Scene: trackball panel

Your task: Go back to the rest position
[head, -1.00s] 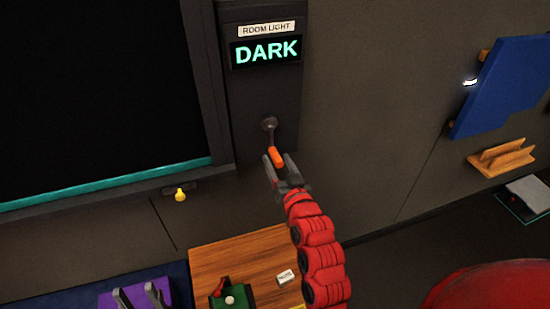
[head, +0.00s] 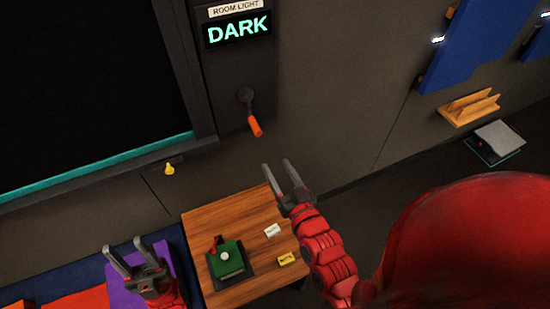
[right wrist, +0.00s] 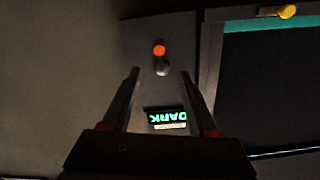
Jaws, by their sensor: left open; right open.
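My right gripper (head: 285,178) is open and empty, held in front of the wall above the wooden table, below and to the right of the orange-handled lever (head: 254,126). The lever points down on the dark wall panel under a lit display reading DARK (head: 237,29). In the right wrist view the orange lever tip (right wrist: 159,50) shows beyond the open fingers (right wrist: 160,95), apart from them. My left gripper (head: 125,255) is open and empty at the lower left, over a purple patch (head: 122,297).
A yellow knob (head: 169,169) sits under the black screen (head: 80,90). A wooden rack (head: 465,108) is on the right wall.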

